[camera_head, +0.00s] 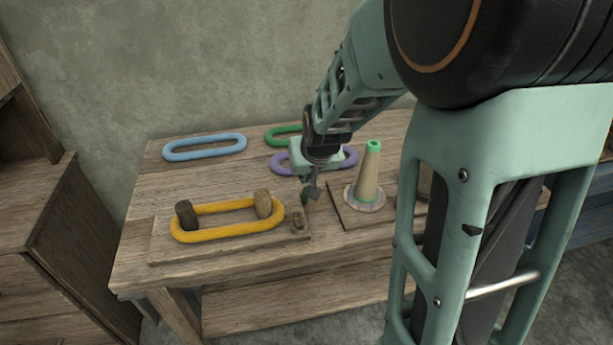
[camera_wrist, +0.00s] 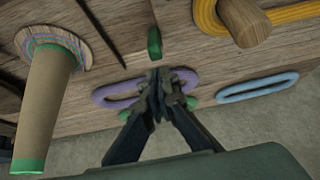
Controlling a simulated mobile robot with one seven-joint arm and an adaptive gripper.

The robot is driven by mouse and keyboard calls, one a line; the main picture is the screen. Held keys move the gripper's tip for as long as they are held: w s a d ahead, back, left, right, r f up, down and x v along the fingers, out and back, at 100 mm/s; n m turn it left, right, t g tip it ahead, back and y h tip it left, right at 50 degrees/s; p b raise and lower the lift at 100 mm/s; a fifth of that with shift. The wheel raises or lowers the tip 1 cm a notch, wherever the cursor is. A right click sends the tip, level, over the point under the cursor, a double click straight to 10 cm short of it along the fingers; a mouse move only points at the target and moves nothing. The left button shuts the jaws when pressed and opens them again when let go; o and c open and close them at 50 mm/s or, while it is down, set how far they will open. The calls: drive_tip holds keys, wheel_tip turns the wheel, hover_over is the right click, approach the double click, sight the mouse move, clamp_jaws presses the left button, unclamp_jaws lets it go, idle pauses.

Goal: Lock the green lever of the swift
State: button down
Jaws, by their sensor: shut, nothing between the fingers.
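The swift's wooden base (camera_head: 212,254) lies at the front left of the table, with a dark peg (camera_head: 187,216) and a lighter peg (camera_head: 263,204) standing inside a yellow yarn loop (camera_head: 225,234). In the wrist view the green lever (camera_wrist: 154,42) stands beyond my fingertips, and my gripper (camera_wrist: 158,84) is shut and empty. A gap seems to separate the fingers from the lever; I cannot tell its depth.
A tan cone (camera_head: 369,172) with green top stands on a board to the right, close to my gripper. Blue (camera_head: 205,146), green (camera_head: 284,129) and purple (camera_head: 283,163) yarn loops lie toward the table's back. A wooden cabinet (camera_head: 45,220) stands left.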

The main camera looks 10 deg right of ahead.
drive_tip(key=shift+r+p, duration=0.3)
drive_tip(key=shift+r, duration=0.35)
